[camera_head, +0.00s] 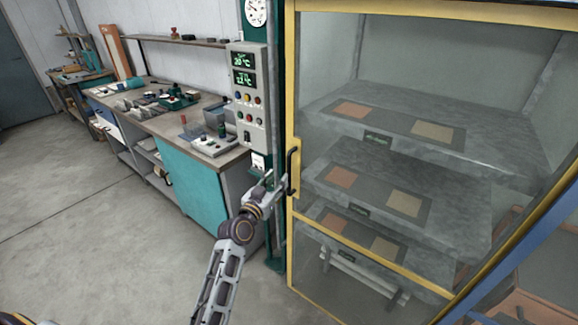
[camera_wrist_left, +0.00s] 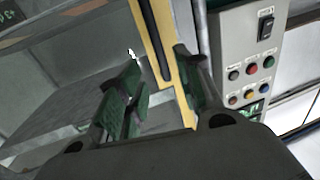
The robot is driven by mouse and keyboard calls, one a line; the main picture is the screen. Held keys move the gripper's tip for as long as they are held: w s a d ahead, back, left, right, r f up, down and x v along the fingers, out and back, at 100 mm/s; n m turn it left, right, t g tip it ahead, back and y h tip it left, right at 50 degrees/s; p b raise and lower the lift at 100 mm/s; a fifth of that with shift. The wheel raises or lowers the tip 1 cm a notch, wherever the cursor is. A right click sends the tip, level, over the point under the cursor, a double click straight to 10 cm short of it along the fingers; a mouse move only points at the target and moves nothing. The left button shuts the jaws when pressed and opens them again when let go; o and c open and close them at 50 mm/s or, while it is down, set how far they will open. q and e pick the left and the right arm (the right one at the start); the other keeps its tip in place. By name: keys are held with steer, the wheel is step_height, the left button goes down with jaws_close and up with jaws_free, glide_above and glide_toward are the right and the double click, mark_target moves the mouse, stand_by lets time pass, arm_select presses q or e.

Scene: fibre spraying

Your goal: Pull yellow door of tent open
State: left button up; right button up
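The tent's yellow-framed glass door (camera_head: 291,234) is shut as far as I can see, at the right of the head view. Its black vertical handle (camera_head: 293,168) is on the left frame post. My left gripper (camera_head: 281,185) is beside the handle's lower part. In the left wrist view, the left gripper's (camera_wrist_left: 158,68) two dark green fingers stand apart and empty. The yellow frame (camera_wrist_left: 178,98) and a dark bar, likely the handle (camera_wrist_left: 151,40), show between and beyond them. I cannot tell whether a finger touches the handle. My right gripper is not in view.
A control panel (camera_head: 248,100) with buttons and displays stands just left of the door. A workbench (camera_head: 170,115) with tools and teal cabinets runs along the wall. Grey slabs with coloured patches (camera_head: 395,125) sit inside the tent. The floor (camera_head: 90,230) at left is clear.

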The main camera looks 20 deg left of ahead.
mark_target(288, 167)
arm_select(q)
steer(key=shift+w+d+p, duration=0.15)
steer(key=shift+w+d, duration=0.1)
steer(key=shift+w, duration=1.4)
steer(key=shift+w+d+p, duration=0.15)
steer(key=shift+w+d, duration=0.1)
steer(key=shift+w, duration=1.35)
steer(key=shift+w+d+p, duration=0.15)
steer(key=shift+w+d, duration=0.1)
steer(key=shift+w, duration=1.4)
jaws_close()
